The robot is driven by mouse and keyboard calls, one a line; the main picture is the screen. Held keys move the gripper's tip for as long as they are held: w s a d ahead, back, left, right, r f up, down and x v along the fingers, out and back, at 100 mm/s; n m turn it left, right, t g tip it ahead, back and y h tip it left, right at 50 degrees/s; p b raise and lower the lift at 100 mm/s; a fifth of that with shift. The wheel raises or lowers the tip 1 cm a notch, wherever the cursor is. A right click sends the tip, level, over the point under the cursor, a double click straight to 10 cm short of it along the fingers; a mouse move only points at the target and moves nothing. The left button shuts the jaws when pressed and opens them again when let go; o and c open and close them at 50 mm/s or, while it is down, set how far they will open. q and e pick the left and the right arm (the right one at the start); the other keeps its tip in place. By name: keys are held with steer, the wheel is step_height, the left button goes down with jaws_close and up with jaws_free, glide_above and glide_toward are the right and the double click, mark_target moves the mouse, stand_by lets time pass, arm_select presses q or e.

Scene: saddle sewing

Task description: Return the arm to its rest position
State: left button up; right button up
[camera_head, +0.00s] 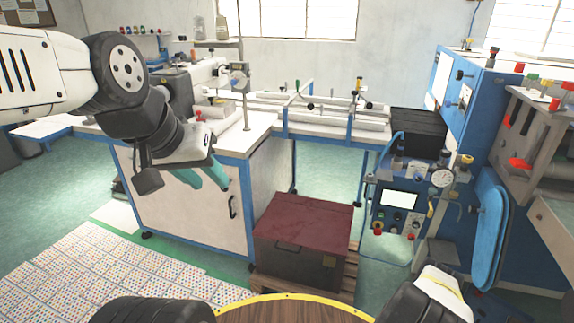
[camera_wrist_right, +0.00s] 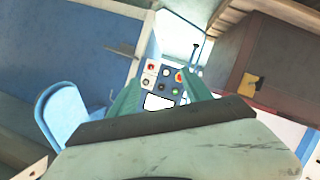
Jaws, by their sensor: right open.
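My left arm comes in from the left in the head view, bent over the white cabinet. My left gripper (camera_head: 211,184) points down and right, with its two teal fingers apart and nothing between them. My right arm shows only in part at the lower right edge of the head view, and its gripper is not seen there. In the right wrist view my right gripper (camera_wrist_right: 163,84) is open, with one teal finger on each side and no object held. A control panel (camera_wrist_right: 165,80) shows beyond its fingertips.
A white cabinet with a blue frame (camera_head: 190,215) stands below my left gripper. A dark red box (camera_head: 303,228) sits on a wooden pallet ahead of me. A control unit with a gauge (camera_head: 398,205) and a blue machine (camera_head: 490,110) stand to the right.

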steer(key=w+d+r+g+y, duration=0.1)
steer(key=w+d+r, duration=0.2)
steer(key=w+r, duration=0.65)
steer(key=w+d+r+y, duration=0.1)
steer(key=w+d+r, duration=0.2)
steer(key=w+r, duration=0.65)
steer(key=w+a+r+y, duration=0.1)
steer(key=w+a+r, duration=0.15)
steer(key=r, duration=0.65)
steer(key=w+a+r+g+y, duration=0.1)
steer(key=w+a+r, duration=0.15)
steer(key=r, duration=0.75)
steer(key=w+a+r, duration=0.2)
steer(key=a+r, duration=0.1)
steer(key=r, duration=0.6)
steer(key=s+a+r+g+y, duration=0.1)
steer(key=s+a+r+y, duration=0.1)
steer(key=s+a+r, duration=0.7)
steer(key=s+a+r+g+y, duration=0.1)
steer(key=s+a+r, duration=0.5)
steer(key=r, duration=0.6)
steer(key=s+a+r+g+y, duration=0.1)
steer(key=s+a, duration=0.3)
steer(key=s, duration=0.7)
steer(key=s+a+r+g+y, duration=0.1)
steer(key=s+a+r, duration=0.2)
steer(key=s, duration=0.9)
steer(key=shift+s+a+r, duration=0.15)
steer(key=shift+s+a, duration=0.05)
steer(key=shift+a, duration=0.45)
